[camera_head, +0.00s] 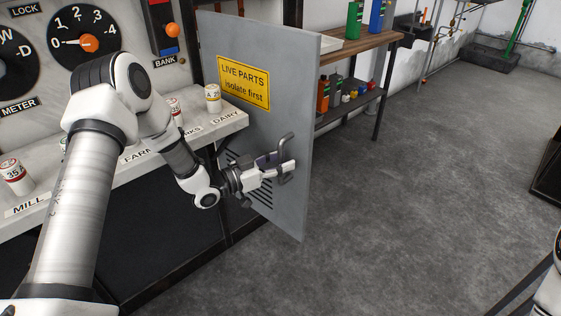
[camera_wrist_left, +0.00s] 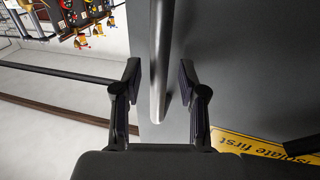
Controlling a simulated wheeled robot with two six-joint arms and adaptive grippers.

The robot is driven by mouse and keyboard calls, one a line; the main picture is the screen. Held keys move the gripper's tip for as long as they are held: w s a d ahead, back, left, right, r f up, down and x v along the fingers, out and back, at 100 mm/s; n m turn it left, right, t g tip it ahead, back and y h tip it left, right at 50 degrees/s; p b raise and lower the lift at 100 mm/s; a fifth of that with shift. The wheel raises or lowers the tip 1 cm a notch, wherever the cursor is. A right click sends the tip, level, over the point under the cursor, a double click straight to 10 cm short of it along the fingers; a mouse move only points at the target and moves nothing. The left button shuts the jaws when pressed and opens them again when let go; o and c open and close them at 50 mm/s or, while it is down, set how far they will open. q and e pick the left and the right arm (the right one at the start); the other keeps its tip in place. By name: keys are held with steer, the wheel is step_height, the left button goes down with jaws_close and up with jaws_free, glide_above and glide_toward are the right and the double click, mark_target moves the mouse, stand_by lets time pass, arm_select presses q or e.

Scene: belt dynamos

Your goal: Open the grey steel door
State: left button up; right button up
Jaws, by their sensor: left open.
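The grey steel door (camera_head: 265,50) stands swung out from the panel in the head view, with a yellow "LIVE PARTS isolate first" sign (camera_head: 244,82) on its face. Its bar handle (camera_head: 286,150) is near the free edge. My left gripper (camera_head: 279,170) is at the handle. In the left wrist view the handle (camera_wrist_left: 160,60) runs between the two open fingers of the gripper (camera_wrist_left: 160,90), with gaps on both sides. The door face (camera_wrist_left: 250,60) fills the right of that view. My right gripper is not in view.
A shelf with small labelled cylinders (camera_head: 213,97) lies behind my left arm. A wooden shelf (camera_head: 355,42) with bottles stands behind the door. The grey floor (camera_head: 420,190) to the right of the door is clear. A dark box-like object (camera_head: 548,170) stands at the right edge.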

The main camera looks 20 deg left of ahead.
arm_select(q)
step_height(320, 180, up, 10)
stand_by(0.4)
stand_by(0.3)
